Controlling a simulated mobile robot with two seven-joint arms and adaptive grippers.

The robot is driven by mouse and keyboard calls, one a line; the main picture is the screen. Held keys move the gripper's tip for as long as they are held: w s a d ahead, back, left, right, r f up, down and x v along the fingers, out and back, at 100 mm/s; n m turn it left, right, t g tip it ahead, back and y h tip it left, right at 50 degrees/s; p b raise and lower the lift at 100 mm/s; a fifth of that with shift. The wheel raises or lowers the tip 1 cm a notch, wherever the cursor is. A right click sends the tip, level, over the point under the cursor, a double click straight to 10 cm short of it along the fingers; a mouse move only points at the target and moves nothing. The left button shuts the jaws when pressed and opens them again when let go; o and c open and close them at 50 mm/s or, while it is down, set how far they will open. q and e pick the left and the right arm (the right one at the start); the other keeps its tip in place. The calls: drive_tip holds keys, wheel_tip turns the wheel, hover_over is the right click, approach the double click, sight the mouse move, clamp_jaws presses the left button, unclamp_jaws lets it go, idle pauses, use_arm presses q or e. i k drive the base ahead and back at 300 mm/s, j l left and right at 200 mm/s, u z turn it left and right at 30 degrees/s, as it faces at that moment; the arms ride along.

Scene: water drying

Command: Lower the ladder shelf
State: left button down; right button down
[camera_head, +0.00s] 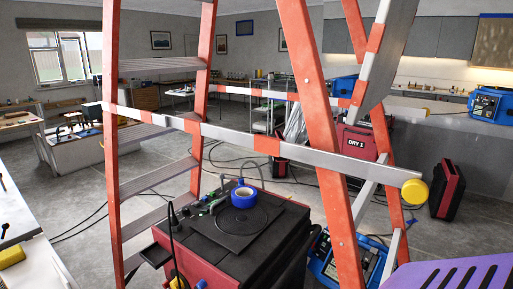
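An orange ladder (296,75) with silver steps stands open close in front of me, filling much of the head view. A flat grey panel (393,55) at its upper right stands steeply tilted against an orange-and-silver rail; it looks like the shelf, folded up, but I cannot be sure. A silver bar with orange bands (330,160) crosses the ladder, sloping down right to a yellow round end (414,191). Neither of my grippers shows in this view.
A blue machine (322,262), a red "DRY 1" case (357,142) and a purple slotted object (460,274) are at right. Cables cross the floor.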

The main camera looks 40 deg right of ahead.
sight(390, 33)
drive_tip(key=k+z, duration=0.1)
drive_tip(key=z, duration=0.25)
drive_tip(key=l+z, duration=0.15)
drive_tip(key=z, duration=0.25)
drive_tip(key=k+l+z, duration=0.1)
drive_tip(key=z, duration=0.25)
